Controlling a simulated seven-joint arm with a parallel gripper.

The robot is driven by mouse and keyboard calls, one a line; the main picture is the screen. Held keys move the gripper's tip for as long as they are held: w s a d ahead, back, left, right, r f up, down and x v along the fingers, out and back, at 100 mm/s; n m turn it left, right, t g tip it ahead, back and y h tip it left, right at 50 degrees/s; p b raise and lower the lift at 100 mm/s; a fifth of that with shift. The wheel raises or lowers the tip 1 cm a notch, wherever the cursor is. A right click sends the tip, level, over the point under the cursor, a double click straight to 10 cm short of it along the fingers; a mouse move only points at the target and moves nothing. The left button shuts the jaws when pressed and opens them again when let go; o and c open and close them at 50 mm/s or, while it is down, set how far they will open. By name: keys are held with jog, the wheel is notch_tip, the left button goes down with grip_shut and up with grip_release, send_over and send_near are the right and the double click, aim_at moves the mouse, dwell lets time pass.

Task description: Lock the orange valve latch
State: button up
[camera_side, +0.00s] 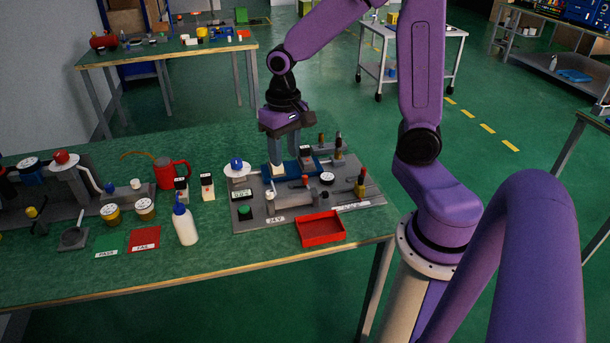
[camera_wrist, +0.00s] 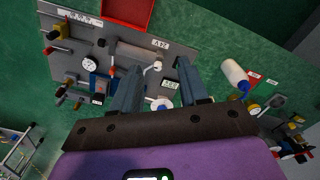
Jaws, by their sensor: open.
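My gripper (camera_side: 283,155) points down over the back part of the grey fixture board (camera_side: 240,213), and its fingers are apart with nothing seen between them. In the wrist view my gripper (camera_wrist: 159,66) has its two fingers spread over the board. A small lever with an orange-red tip (camera_side: 304,180) stands near the middle of the board, in front of the fingers. It also shows in the wrist view as an orange tip (camera_wrist: 111,71) beside the left finger. I cannot tell for sure that it is the orange valve latch, or whether it is locked. The fingers partly hide a blue block (camera_side: 270,172).
On the board are a blue-knobbed white disc (camera_side: 237,164), a round gauge (camera_side: 327,179) and yellow-handled levers (camera_side: 360,185). A red tray (camera_side: 320,229) sits at the front. A white bottle (camera_side: 185,224) and a red mug (camera_side: 172,173) stand left. Bare green table lies in front.

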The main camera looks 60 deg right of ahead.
jog(key=w+d+f+m, duration=0.2)
jog(key=w+d+m, duration=0.35)
jog(key=d, duration=0.25)
jog(key=m, duration=0.7)
send_over(305, 176)
notch_tip(305, 176, down, 3)
notch_tip(305, 176, down, 17)
jog(key=shift+f, duration=0.1)
grip_shut()
